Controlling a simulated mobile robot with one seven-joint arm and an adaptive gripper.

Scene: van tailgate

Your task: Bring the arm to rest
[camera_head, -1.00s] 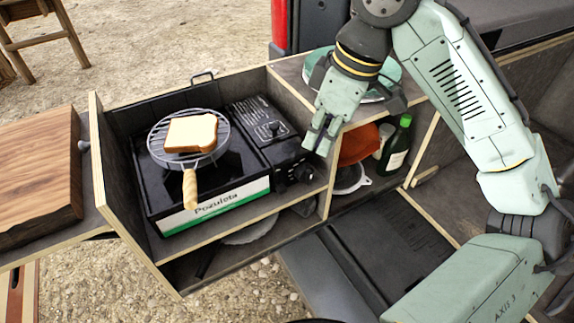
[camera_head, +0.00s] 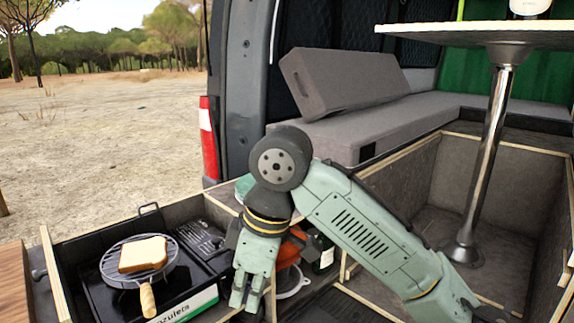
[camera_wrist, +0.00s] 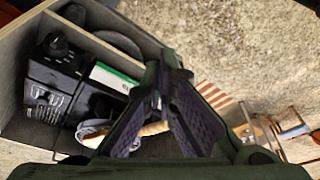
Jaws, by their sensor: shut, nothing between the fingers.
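My gripper (camera_head: 243,298) hangs at the end of my bent arm, fingers pointing down, near the right front end of the camping stove (camera_head: 205,300). Its fingers are together and hold nothing. In the wrist view my gripper (camera_wrist: 170,75) fills the middle, and its fingers hide part of the stove (camera_wrist: 60,75) behind them. I cannot tell how much gap lies between the fingers and the box edge.
A slice of bread (camera_head: 142,254) lies on a round wire grill (camera_head: 112,275) over the stove. An orange item (camera_head: 288,250) and a green bottle (camera_head: 326,258) sit in the compartment behind my gripper. A table (camera_head: 500,38) stands in the van, beside a grey bench (camera_head: 400,125).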

